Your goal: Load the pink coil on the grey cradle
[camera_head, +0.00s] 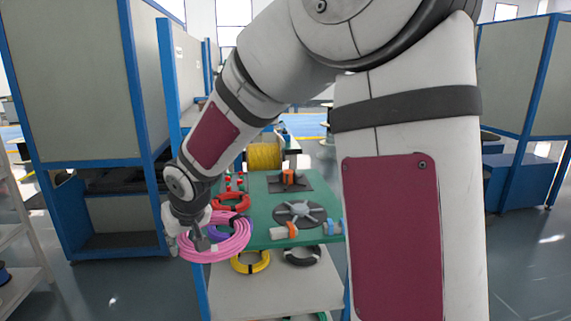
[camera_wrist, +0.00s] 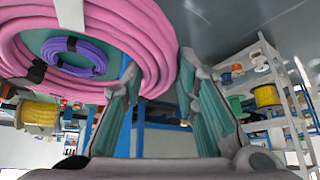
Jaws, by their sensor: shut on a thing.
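The pink coil (camera_head: 240,239) hangs in my gripper (camera_head: 199,240) at the table's left front corner in the head view. In the wrist view the coil (camera_wrist: 145,35) fills the upper left, and its rim passes between the fingers of my gripper (camera_wrist: 163,75). The gripper is shut on the rim. A round grey fixture with a cross-shaped top (camera_head: 300,213) lies on the green tabletop, right of the coil. It looks like the grey cradle, and nothing sits on it. The coil is apart from it.
A purple coil (camera_wrist: 75,56) shows through the pink ring. A red coil (camera_head: 232,201) lies behind it on the green table (camera_head: 262,197). Yellow (camera_head: 251,263) and black (camera_head: 302,257) coils lie on the lower shelf. Orange-and-grey parts (camera_head: 286,230) sit at the table's front edge.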

